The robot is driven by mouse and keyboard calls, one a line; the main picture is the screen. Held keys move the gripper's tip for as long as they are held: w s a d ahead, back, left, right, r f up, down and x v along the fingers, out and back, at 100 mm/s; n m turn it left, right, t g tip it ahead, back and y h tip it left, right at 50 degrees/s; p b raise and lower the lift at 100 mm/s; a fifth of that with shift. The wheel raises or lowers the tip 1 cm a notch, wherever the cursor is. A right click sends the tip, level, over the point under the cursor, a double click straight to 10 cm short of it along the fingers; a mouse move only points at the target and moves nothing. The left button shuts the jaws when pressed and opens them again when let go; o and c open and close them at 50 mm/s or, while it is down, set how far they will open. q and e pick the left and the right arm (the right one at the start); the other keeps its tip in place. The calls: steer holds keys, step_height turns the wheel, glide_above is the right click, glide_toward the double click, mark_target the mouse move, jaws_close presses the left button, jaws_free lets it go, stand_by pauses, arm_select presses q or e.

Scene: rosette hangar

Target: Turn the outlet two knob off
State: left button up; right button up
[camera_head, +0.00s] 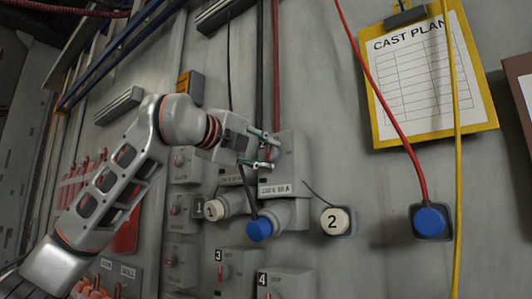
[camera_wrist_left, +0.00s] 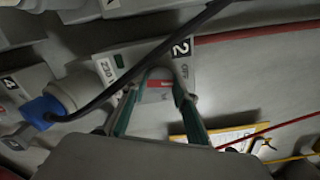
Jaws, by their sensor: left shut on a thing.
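The outlet two box is a grey housing (camera_head: 291,158) on the wall in the head view, with a rating label low on its front. In the left wrist view the same box shows a black "2" tag (camera_wrist_left: 181,48). Its grey knob (camera_wrist_left: 158,84) has a red mark and sits between my fingertips. My left gripper (camera_head: 268,148) reaches the box from the left, and its fingers are shut on the knob. The fingers also show in the wrist view (camera_wrist_left: 157,102). The gripper hides the knob in the head view. My right gripper is not in view.
A blue plug (camera_head: 260,229) sits below the box, its black cable passing close to my fingers. A round "2" tag (camera_head: 333,221) and another blue plug (camera_head: 430,221) are to the right. A yellow clipboard (camera_head: 378,112) hangs at upper right. More switch boxes (camera_head: 285,283) are below.

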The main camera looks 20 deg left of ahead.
arm_select(q)
steer(key=shift+n, duration=1.2)
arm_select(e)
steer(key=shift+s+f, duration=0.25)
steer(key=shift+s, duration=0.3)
arm_select(q)
steer(key=o, duration=1.1)
steer(key=shift+s+a, duration=0.2)
steer(key=shift+s, duration=0.25)
steer(key=v, duration=1.1)
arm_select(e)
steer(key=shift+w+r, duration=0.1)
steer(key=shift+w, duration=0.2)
